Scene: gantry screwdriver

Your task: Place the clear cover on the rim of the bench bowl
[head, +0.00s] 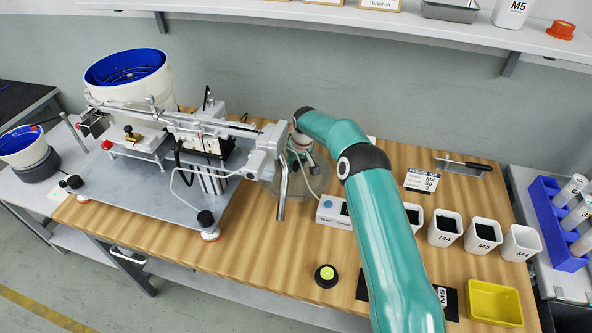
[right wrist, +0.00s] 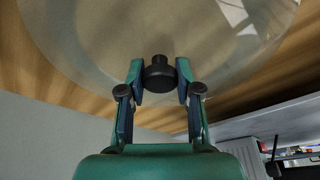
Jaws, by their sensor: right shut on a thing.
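The clear cover (head: 290,190) is a see-through round piece, hanging beside the feeder rail above the wooden bench. In the right wrist view the cover (right wrist: 85,45) spreads wide, with a black knob (right wrist: 160,76) at its middle. My right gripper (right wrist: 160,82) has a finger on each side of that knob and is shut on it. In the head view my right gripper (head: 301,142) is partly hidden by my arm. My left gripper is out of view.
The feeder rail (head: 190,117) and screwdriver head (head: 262,160) lie between cover and bowl. A smaller blue-lined bowl (head: 24,147) stands on the left side table. White bins (head: 445,228), a yellow tray (head: 494,303) and a shelf (head: 420,24) are to the right and behind.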

